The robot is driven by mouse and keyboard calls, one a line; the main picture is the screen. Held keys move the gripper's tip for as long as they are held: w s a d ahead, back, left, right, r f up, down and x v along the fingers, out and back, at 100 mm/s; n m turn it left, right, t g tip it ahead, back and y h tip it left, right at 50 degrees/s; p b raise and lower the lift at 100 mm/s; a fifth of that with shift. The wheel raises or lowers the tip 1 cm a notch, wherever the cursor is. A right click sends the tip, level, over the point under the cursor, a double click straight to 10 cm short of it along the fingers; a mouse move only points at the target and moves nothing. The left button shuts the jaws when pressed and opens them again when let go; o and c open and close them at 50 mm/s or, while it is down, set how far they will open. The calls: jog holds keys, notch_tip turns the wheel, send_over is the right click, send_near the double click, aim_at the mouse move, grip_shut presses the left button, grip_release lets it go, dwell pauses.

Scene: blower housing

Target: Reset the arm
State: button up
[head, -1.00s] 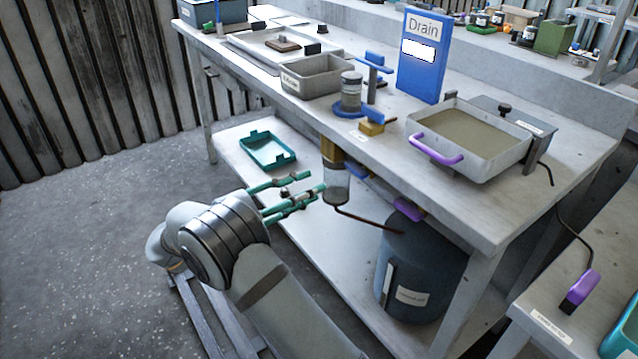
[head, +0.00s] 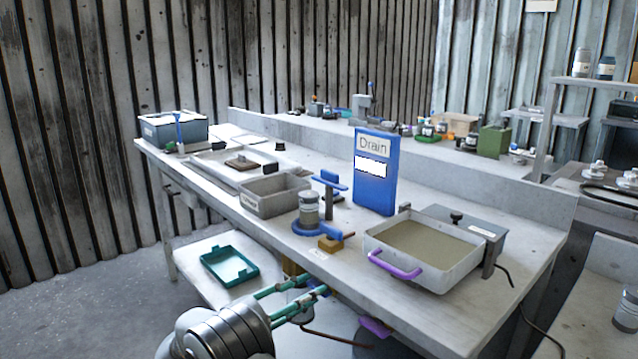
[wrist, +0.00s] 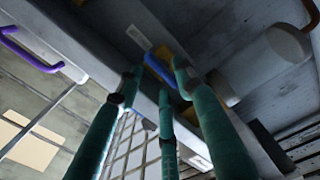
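My gripper (head: 318,295) has teal fingers and is at the bottom of the head view, low by the front of the workbench (head: 480,298). In the wrist view my gripper (wrist: 155,80) points up toward the bench from below. Its teal fingers stand apart with nothing held between them. A blue and yellow part (wrist: 160,68) at the bench edge shows beyond the fingertips, and a pale cylinder (wrist: 270,62) hangs to their right. The head view shows the silver wrist of my arm below the bench; the rest is cut off by the frame.
On the bench are a basin with a purple handle (head: 398,266), a blue Drain sign (head: 374,175), a grey bin (head: 272,196) and a jar on a blue base (head: 308,208). A teal tray (head: 229,267) lies on the lower shelf. The floor at left (head: 90,310) is clear.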

jog(key=shift+w+d+r+n+p, duration=0.25)
jog(key=shift+w+d+n+p, duration=0.35)
jog(key=shift+n+p, duration=0.15)
jog(key=shift+f+v, duration=0.1)
jog(key=shift+v, duration=0.6)
jog(key=shift+f+v, duration=0.15)
jog(key=shift+v, duration=0.6)
jog(key=shift+d, duration=0.15)
